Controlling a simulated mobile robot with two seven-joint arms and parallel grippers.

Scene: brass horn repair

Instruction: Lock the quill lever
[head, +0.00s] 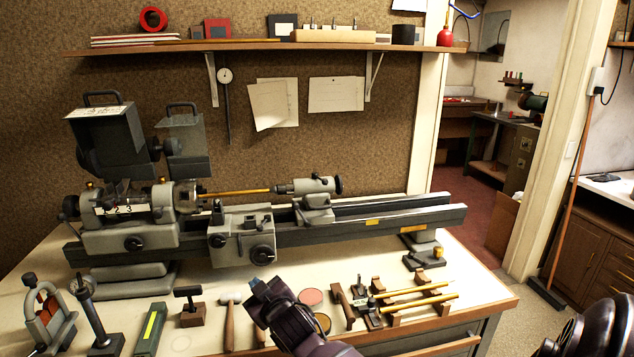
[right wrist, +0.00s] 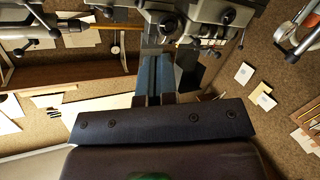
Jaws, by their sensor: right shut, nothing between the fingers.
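The grey lathe tailstock (head: 314,200) stands on the bed at the right of the head view, its dark handwheel (head: 338,185) facing right. A yellow rod (head: 240,191) runs from the chuck side to its quill. The quill lever is too small to make out surely, and its position cannot be told. My right gripper (head: 262,290) is shut and empty, over the front of the bench, in front of the carriage and apart from the tailstock. Its blue fingers (right wrist: 154,78) show in the right wrist view, below the lathe parts. My left gripper is not in view.
The carriage (head: 240,237) sits on the bed (head: 385,215) left of the tailstock. Wooden supports with yellow rods (head: 415,302), a hammer (head: 229,315) and several tools lie along the bench front. A shelf (head: 250,45) spans the wall above. The bed right of the tailstock is clear.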

